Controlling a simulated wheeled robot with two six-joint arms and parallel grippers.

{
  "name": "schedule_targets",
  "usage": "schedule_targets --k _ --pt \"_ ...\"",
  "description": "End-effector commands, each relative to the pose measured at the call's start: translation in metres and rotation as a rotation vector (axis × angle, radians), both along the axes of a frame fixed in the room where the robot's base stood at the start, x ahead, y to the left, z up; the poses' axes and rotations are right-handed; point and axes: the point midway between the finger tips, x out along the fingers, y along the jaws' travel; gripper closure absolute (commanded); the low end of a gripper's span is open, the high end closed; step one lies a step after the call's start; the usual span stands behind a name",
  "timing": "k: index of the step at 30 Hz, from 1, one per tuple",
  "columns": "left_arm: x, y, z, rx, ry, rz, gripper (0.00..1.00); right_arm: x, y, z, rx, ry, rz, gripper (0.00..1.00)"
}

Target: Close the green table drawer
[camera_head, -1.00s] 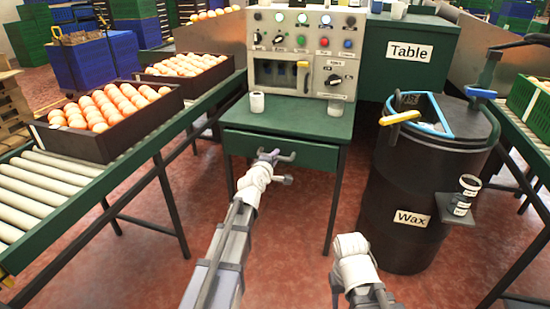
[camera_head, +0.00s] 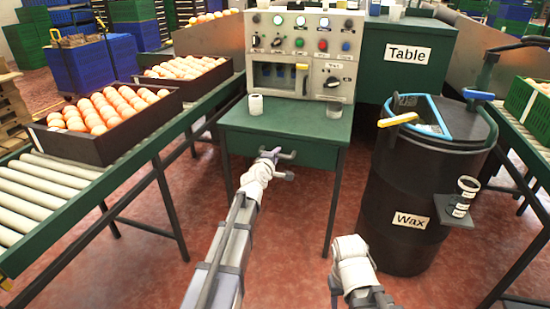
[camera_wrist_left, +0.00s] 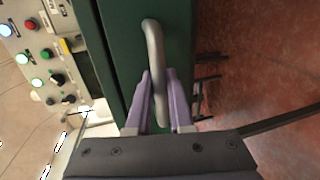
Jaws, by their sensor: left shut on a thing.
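The green drawer (camera_head: 318,155) is under the green table top (camera_head: 310,123) in the head view. Its front sits close to the table's front edge, and I cannot tell whether it is fully flush. It has a grey bar handle (camera_wrist_left: 154,45), seen close up in the left wrist view. My left gripper (camera_head: 268,156) is at the drawer front. Its purple fingers (camera_wrist_left: 157,90) are shut on the handle, one on each side of it. My right gripper (camera_head: 335,287) is low in the head view, away from the drawer, and its finger opening is unclear.
A control panel (camera_head: 303,42) and a white cup (camera_head: 256,104) stand on the table. A black wax barrel (camera_head: 400,190) stands to the right. Red floor lies in front of the table.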

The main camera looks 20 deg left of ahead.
Motion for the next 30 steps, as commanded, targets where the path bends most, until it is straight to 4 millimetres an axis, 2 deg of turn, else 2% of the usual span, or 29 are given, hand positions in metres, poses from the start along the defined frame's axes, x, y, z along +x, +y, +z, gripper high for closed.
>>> schedule_targets --k 2,3,10,22,26,30 --pt "0.003 0.001 0.001 0.0 -0.004 0.003 1.0 0.0 0.0 0.0 0.0 0.0 0.0 0.51" --pt "0.003 0.001 0.001 0.0 -0.004 0.003 0.76 0.0 0.0 0.0 0.0 0.0 0.0 0.51" --pt "0.003 0.001 0.001 0.0 -0.004 0.003 0.51 0.0 0.0 0.0 0.0 0.0 0.0 0.51" --pt "-0.001 0.0 0.002 -0.001 -0.005 0.002 0.51 0.0 0.0 0.001 0.0 0.0 0.0 0.51" --pt "-0.013 0.001 0.005 0.0 -0.004 0.002 0.51 0.0 0.0 0.004 0.0 0.0 0.0 0.51" --pt "-0.034 0.002 0.009 0.0 -0.003 0.003 0.51 0.0 0.0 0.008 0.0 0.0 0.0 0.51"
